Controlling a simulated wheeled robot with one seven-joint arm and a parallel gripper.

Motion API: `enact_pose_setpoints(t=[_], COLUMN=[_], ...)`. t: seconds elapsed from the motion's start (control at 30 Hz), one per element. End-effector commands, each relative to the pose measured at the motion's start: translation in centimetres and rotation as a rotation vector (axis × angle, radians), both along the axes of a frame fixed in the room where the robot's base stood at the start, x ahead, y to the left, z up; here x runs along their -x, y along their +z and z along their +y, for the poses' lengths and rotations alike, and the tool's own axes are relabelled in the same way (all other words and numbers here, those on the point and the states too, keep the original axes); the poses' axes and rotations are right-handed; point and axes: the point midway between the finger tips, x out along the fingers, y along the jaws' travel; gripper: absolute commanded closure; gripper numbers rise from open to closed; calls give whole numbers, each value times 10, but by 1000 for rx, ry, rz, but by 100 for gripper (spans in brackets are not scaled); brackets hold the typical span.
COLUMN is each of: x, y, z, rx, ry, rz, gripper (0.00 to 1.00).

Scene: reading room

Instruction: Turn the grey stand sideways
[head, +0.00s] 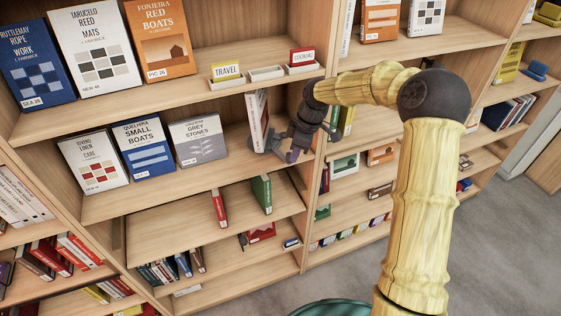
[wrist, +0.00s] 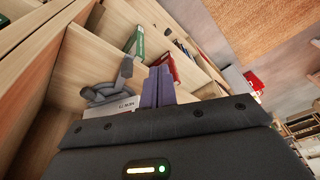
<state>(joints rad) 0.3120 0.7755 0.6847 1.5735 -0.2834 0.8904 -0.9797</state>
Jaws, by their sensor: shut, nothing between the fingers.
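The grey stand (head: 256,139) is on the middle shelf, at its right end by the upright panel. It carries a white book (head: 258,112) that stands nearly edge-on to the head view. In the wrist view, the stand's curved grey part (wrist: 105,91) shows left of my fingers, with a pale, lettered book face (wrist: 118,106) below it. My gripper (head: 292,155) is at the stand's right side, its purple-grey fingers shut and empty; they also show in the wrist view (wrist: 158,86). My wrist hides part of the stand. I cannot tell whether the fingers touch it.
The Grey Stones book (head: 198,140), Small Boats book (head: 144,149) and Linen Care book (head: 93,162) face outward to the left on the same shelf. Small card holders (head: 266,74) line the shelf above. The upright panel (head: 318,150) is close on the right. Bare shelf lies left of the stand.

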Motion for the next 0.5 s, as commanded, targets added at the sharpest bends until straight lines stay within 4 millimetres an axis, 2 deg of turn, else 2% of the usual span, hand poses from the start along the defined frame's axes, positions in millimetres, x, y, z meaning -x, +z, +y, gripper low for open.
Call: enact_pose_setpoints(t=[0.03,0.3,0.5], x=[15,91,136], y=[-1,-1,1], z=[-2,-36,-61], rx=[36,146,172], ry=[-53,-457,-701], rz=[4,8,-5], gripper=[100,100,100])
